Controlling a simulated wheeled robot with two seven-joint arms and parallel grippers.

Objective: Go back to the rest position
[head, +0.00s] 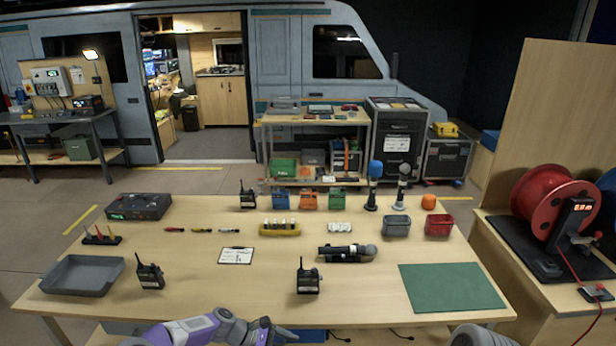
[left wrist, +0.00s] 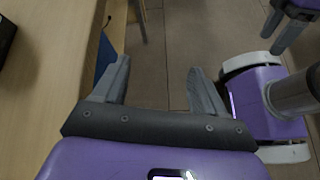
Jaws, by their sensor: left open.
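My left gripper (left wrist: 157,85) is open and empty in the left wrist view, with bare floor between and beyond its fingers. In the head view my left gripper (head: 280,335) shows at the bottom edge, just at the front edge of the wooden table (head: 200,312). It touches none of the objects on the table. Part of my other arm shows at the bottom right of the head view, but its gripper is not visible there.
Radios (head: 308,277), a grey tray (head: 84,275), a clipboard (head: 236,255), a lying microphone (head: 346,252) and a green mat (head: 452,287) are on the table. A red cable reel (head: 541,195) stands on the right-hand bench. The table's front edge is close to my left gripper.

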